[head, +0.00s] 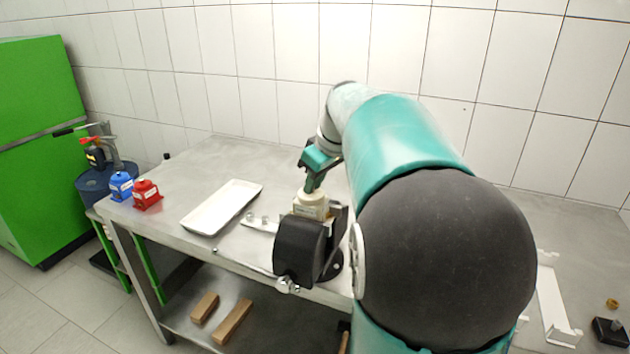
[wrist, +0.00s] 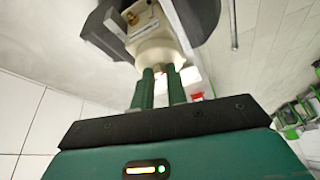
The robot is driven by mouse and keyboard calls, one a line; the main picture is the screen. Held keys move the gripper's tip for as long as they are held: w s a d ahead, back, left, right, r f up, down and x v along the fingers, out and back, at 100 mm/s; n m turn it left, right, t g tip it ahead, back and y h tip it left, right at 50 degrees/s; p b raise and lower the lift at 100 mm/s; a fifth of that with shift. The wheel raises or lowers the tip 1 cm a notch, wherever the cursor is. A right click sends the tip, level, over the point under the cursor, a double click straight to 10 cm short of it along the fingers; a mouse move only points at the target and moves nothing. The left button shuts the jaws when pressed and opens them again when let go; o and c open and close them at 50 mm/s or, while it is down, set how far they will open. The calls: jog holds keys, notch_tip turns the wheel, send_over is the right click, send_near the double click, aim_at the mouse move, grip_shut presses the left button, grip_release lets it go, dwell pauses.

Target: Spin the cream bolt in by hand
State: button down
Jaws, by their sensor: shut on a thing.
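In the head view my gripper (head: 311,186) points down at the top of a cream pump body (head: 311,207), which sits beside a black round housing (head: 299,250) on the metal bench. In the wrist view the two green fingers of my gripper (wrist: 160,74) are close together at the rounded end of the cream body (wrist: 158,48). They are shut on the cream bolt, which is mostly hidden between the fingertips and against the body. I cannot tell how deep the bolt sits.
A white tray (head: 221,207) lies left of the pump, with small metal parts (head: 262,220) between them. A red box (head: 146,195) and a blue box (head: 121,186) stand at the bench's left end. A white bracket (head: 555,305) lies at the right. The tiled wall is behind.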

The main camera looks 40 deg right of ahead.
jog(key=m, duration=0.2)
jog(key=m+h, duration=0.2)
jog(key=m, duration=0.1)
jog(key=shift+a+m, duration=0.3)
jog(key=shift+a+m+g+h, duration=0.15)
jog(key=shift+m+h, duration=0.35)
jog(key=shift+m, duration=0.6)
jog(key=shift+m+g+h, duration=0.15)
jog(key=shift+m+h, duration=0.35)
jog(key=shift+m, duration=0.6)
jog(key=c, duration=1.4)
grip_release()
jog(key=shift+r, duration=0.1)
jog(key=v, duration=1.3)
jog(key=shift+r, duration=0.35)
